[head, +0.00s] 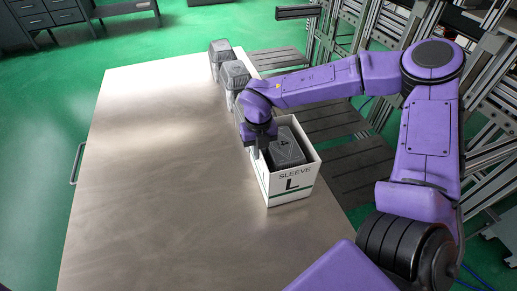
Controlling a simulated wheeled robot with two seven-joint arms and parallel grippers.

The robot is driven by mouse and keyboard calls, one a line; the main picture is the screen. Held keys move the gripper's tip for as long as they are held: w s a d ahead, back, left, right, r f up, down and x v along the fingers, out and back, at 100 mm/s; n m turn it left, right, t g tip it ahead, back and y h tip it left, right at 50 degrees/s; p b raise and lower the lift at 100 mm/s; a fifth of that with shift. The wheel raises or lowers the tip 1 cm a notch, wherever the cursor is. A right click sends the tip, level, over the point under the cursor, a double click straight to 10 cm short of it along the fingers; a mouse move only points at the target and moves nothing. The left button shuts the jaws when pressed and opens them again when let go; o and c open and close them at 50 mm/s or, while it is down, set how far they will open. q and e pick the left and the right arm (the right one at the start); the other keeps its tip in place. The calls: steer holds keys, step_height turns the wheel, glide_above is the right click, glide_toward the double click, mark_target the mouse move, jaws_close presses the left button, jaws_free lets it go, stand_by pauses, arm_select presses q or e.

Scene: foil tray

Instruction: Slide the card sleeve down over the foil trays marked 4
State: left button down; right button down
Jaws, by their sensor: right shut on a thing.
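The white card sleeve (289,187), lettered "SLEEVE L" with a green stripe, stands upright near the table's right edge. Dark grey foil trays (288,150) sit inside it, with the sleeve walls around them and their top near the sleeve's rim. The top bears a mark that looks like a 4, too small to read surely. My right gripper (262,148) points down at the sleeve's far left side and is shut on its wall. The fingertips are partly hidden. My left gripper is out of view.
More grey foil trays stand in a row behind, one at the far end (220,51) and one nearer (235,76); my right arm partly hides what lies behind the sleeve. The metal table (150,170) is clear on the left and in front. Slatted platforms and metal frames lie to the right.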

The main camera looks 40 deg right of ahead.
steer(key=shift+f, duration=0.2)
stand_by(0.4)
steer(key=c, duration=1.2)
jaws_free()
